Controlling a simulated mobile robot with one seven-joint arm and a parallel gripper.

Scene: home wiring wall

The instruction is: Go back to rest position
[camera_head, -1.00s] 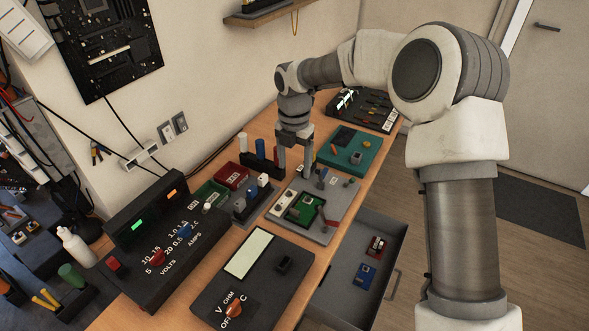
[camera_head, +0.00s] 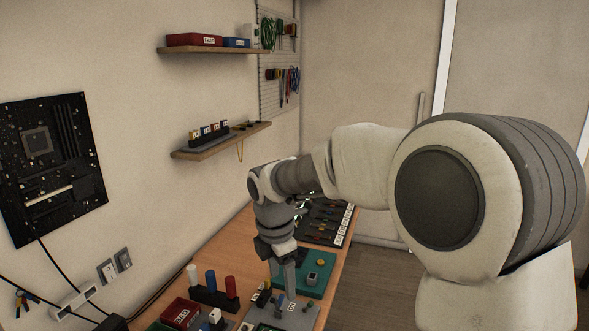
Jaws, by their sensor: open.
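My gripper (camera_head: 283,280) points down over the wooden bench in the head view, at the near end of the visible bench top. Its fingers are apart and I see nothing held between them. The grey board (camera_head: 300,314) with small parts lies just below and beside it, cut off by the frame's lower edge. The teal board (camera_head: 318,285) lies just to the right of the fingers. Whether the fingertips touch anything is hard to tell. My arm reaches in from the right, bent above the bench.
A black rack with white, blue and red cylinders (camera_head: 230,286) stands left of my gripper, close to a red bin (camera_head: 181,313). A dark tool tray (camera_head: 325,220) lies at the bench's far end. Two wall shelves (camera_head: 222,141) hang above. A circuit board (camera_head: 50,165) hangs on the left wall.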

